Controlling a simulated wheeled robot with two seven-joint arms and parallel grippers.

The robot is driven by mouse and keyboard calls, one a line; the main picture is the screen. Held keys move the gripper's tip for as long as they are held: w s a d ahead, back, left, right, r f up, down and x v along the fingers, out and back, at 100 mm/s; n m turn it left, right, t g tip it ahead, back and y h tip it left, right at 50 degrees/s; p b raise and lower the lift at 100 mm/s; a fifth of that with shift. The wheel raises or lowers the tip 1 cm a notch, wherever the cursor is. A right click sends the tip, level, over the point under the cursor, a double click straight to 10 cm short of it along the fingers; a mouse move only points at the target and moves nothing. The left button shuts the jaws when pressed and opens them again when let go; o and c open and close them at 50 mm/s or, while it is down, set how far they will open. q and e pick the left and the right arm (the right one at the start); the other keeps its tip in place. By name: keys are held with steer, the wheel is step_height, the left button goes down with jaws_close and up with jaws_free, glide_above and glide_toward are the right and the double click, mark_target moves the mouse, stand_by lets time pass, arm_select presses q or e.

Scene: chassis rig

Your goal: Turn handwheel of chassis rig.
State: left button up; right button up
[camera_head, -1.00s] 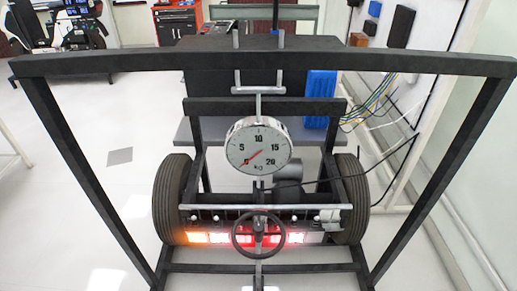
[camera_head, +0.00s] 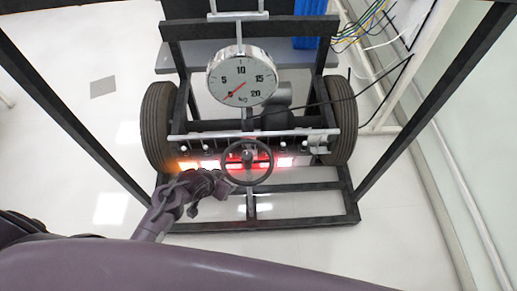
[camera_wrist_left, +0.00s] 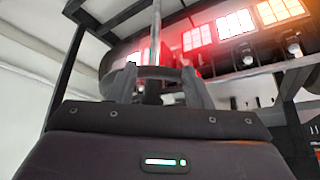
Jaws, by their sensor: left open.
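The dark handwheel (camera_head: 248,157) sits low at the front middle of the chassis rig, below the round dial gauge (camera_head: 241,78), whose red needle points near 0. My left gripper (camera_head: 226,186) is at the lower left of the handwheel rim, close to it. In the left wrist view the gripper (camera_wrist_left: 160,82) has its two fingers apart, with a dark curved part of the handwheel (camera_wrist_left: 162,72) just beyond and between the tips. I cannot tell whether they touch. My right gripper is not in view.
The rig's black frame (camera_head: 285,219) surrounds the handwheel, with slanted posts at both sides. Tyres (camera_head: 159,125) flank it, and lit red and orange lamps (camera_head: 205,164) lie behind the wheel. Cables (camera_head: 372,25) hang at the right. The floor at left is clear.

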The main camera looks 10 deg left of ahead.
mark_target(246, 156)
arm_select(q)
steer(key=w+r+h, duration=0.1)
steer(key=w, duration=0.1)
steer(key=w+r+m+t+h, duration=0.1)
steer(key=w+r, duration=0.1)
steer(key=w+d+r+m+h, duration=0.1)
steer(key=w+r, duration=0.1)
steer(key=shift+w+d+r+p, duration=0.1)
steer(key=shift+w+r+p, duration=0.05)
steer(key=shift+r+p, duration=0.15)
steer(key=shift+w+d+r+m+h, duration=0.15)
steer(key=shift+w+m+h, duration=0.05)
steer(key=shift+m+h, duration=0.1)
steer(key=x, duration=0.7)
steer(key=shift+w+d+b, duration=0.25)
steer(key=shift+w+b, duration=0.05)
jaws_close()
